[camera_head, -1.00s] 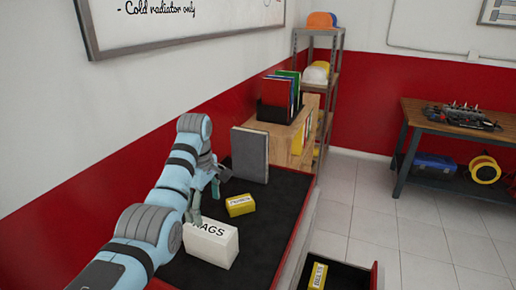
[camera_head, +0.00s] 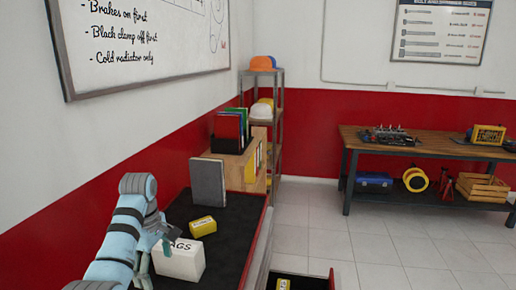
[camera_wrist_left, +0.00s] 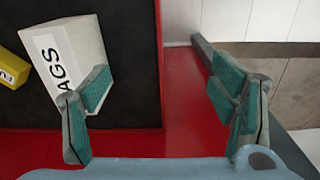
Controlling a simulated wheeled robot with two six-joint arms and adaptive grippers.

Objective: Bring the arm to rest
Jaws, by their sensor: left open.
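My left arm comes in from the lower left in the head view, over the near part of the black-topped surface. My left gripper (camera_head: 155,258) is open, close to the white box lettered "AGS" (camera_head: 182,262). In the left wrist view, the fingers of my left gripper (camera_wrist_left: 163,105) are spread apart with nothing between them. The white box (camera_wrist_left: 72,55) shows there at the upper left, partly behind the left finger; I cannot tell whether they touch. My right gripper is not in view.
Shelves (camera_head: 277,120) stand behind. A workbench (camera_head: 440,147) stands at the right. Tiled floor (camera_head: 340,235) is open between.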

